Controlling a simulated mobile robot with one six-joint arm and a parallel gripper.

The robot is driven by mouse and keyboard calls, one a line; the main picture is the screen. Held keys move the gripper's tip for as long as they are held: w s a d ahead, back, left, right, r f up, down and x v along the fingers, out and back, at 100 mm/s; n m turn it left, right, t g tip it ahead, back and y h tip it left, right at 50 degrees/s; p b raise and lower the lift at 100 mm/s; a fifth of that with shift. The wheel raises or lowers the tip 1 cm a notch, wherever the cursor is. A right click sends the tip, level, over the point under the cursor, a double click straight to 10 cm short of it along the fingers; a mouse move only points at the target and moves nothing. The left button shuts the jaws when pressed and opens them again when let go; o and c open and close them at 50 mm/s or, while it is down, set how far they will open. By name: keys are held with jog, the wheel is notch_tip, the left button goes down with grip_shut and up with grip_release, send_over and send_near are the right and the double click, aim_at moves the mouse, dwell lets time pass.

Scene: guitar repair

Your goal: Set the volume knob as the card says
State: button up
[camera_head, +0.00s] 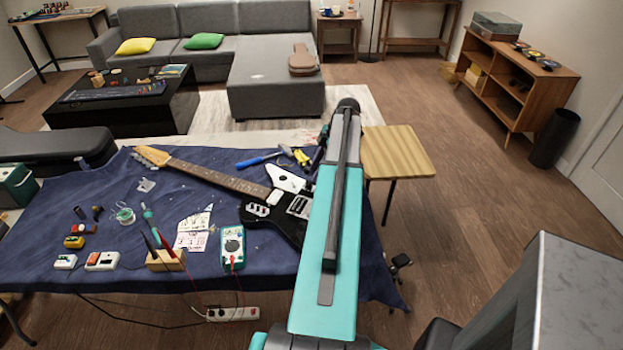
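An electric guitar with a black body (256,214), a white pickguard and a long brown neck (215,178) lies on the blue cloth, its headstock to the upper left. My teal and grey arm crosses in front of the right part of the body. I cannot make out the volume knob; that part of the guitar is small or hidden. Printed cards or papers (190,241) lie on the cloth left of the body; their text is too small to read. My gripper is not visible; my arm hides whatever is behind it.
A teal multimeter (232,248), a soldering iron in a wooden block (165,261), a solder spool (125,216) and small pedals (102,261) crowd the front of the blue cloth (50,222). A blue screwdriver (260,160) lies behind the guitar. A wooden stool (398,152) stands right of the table.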

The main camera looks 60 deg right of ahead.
aim_at(310, 184)
jog(key=shift+p+x, duration=0.7)
jog(key=shift+x, duration=1.95)
grip_shut()
jog(key=shift+a, duration=0.15)
jog(key=shift+s, duration=0.1)
